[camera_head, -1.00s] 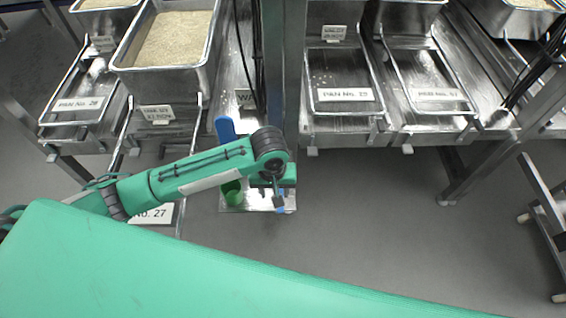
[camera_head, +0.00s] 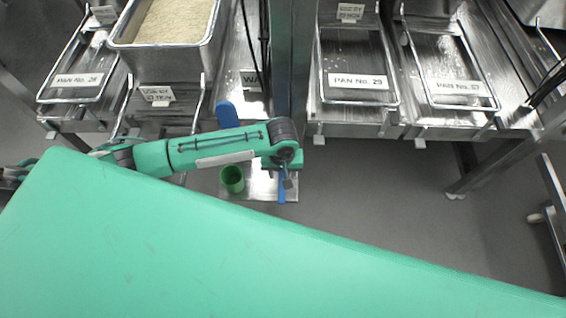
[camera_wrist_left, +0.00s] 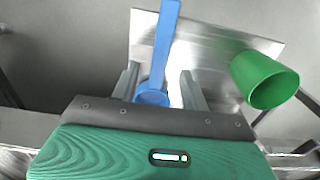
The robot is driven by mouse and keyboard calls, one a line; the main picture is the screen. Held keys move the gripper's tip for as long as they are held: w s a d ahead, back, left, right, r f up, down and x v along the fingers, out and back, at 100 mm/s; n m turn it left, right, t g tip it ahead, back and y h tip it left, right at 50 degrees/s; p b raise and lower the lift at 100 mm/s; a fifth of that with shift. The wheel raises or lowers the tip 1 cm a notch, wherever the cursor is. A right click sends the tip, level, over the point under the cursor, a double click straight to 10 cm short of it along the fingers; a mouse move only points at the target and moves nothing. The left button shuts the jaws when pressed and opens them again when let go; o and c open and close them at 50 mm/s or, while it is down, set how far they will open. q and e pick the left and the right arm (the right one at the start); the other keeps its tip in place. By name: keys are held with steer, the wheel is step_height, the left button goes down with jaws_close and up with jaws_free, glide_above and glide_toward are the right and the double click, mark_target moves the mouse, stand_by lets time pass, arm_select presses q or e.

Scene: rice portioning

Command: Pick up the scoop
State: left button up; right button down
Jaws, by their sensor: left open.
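The blue scoop (camera_wrist_left: 165,45) lies on a small metal shelf (camera_wrist_left: 215,45) in the left wrist view. Its long handle points away and its rounder end is close to my gripper's palm. My left gripper (camera_wrist_left: 159,72) is open, with one finger on each side of the scoop and visible gaps between. In the head view my left gripper (camera_head: 284,178) is over the right part of the shelf, and a strip of the blue scoop (camera_head: 282,189) shows below it. The rest is hidden by my wrist. My right gripper is not in view.
A green cup (camera_head: 232,180) stands on the shelf left of my gripper; it also shows in the wrist view (camera_wrist_left: 262,80). Another blue object (camera_head: 227,114) is behind my forearm. A rice bin (camera_head: 170,58) and labelled pans (camera_head: 358,82) stand behind. A metal post rises nearby.

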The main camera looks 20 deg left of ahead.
mark_target(282, 177)
arm_select(q)
steer(key=f, duration=0.4)
steer(key=shift+s+d+f, duration=0.1)
steer(key=shift+s+f, duration=0.15)
steer(key=shift+f, duration=0.25)
steer(key=shift+c, duration=0.6)
steer(key=c, duration=0.7)
jaws_close()
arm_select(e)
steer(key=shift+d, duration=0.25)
